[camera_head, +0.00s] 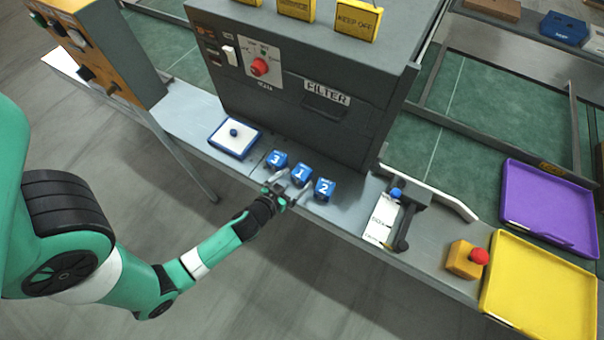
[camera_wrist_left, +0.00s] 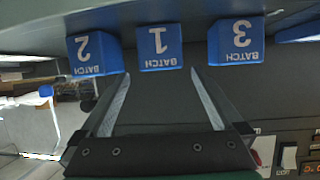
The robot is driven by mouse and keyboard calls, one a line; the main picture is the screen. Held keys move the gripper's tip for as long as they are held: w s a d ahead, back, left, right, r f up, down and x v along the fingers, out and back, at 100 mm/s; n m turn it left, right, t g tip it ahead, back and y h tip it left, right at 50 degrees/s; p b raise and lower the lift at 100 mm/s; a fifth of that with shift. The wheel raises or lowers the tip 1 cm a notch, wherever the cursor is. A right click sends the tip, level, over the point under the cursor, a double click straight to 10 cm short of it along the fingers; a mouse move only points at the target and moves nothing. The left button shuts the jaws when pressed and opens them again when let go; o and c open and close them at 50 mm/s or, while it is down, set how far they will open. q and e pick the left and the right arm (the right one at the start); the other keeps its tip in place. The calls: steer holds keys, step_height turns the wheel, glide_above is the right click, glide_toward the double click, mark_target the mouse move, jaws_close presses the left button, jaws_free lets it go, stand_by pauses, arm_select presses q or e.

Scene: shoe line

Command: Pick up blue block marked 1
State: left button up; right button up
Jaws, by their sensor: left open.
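The blue block marked 1 (camera_head: 301,174) stands on the grey ledge, in the middle of a row of blue blocks. The block marked 3 (camera_head: 276,159) is to its left and the block marked 2 (camera_head: 324,189) to its right. My left gripper (camera_head: 293,183) is open and empty, just in front of block 1. In the left wrist view the picture is upside down; block 1 (camera_wrist_left: 160,48) appears beyond and between the two fingertips (camera_wrist_left: 160,74). Block 2 (camera_wrist_left: 95,54) is at left there and block 3 (camera_wrist_left: 236,41) at right. My right gripper is not in view.
A dark machine labelled FILTER (camera_head: 327,93) rises close behind the blocks. A white pad with blue rim (camera_head: 234,138) lies to their left. A labelled fixture (camera_head: 383,219), a red-button box (camera_head: 464,260), a yellow tray (camera_head: 540,290) and a purple tray (camera_head: 550,207) are to the right.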

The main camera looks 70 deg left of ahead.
mark_target(303, 169)
arm_select(q)
steer(key=x, duration=0.5)
steer(key=shift+a+f, duration=0.2)
steer(key=c, duration=1.5)
steer(key=shift+r+p, duration=0.35)
steer(key=shift+r, duration=0.2)
step_height(303, 169, up, 3)
steer(key=shift+d+r+p, duration=0.1)
steer(key=shift+p, duration=1.05)
steer(key=s+d+r, duration=0.5)
steer(key=d+r, duration=0.1)
steer(key=d, duration=0.1)
steer(key=s+d+r, duration=0.2)
steer(key=s+d, duration=0.1)
steer(key=d, duration=0.1)
steer(key=shift+s+r+b, duration=0.35)
steer(key=shift+r+b, duration=0.05)
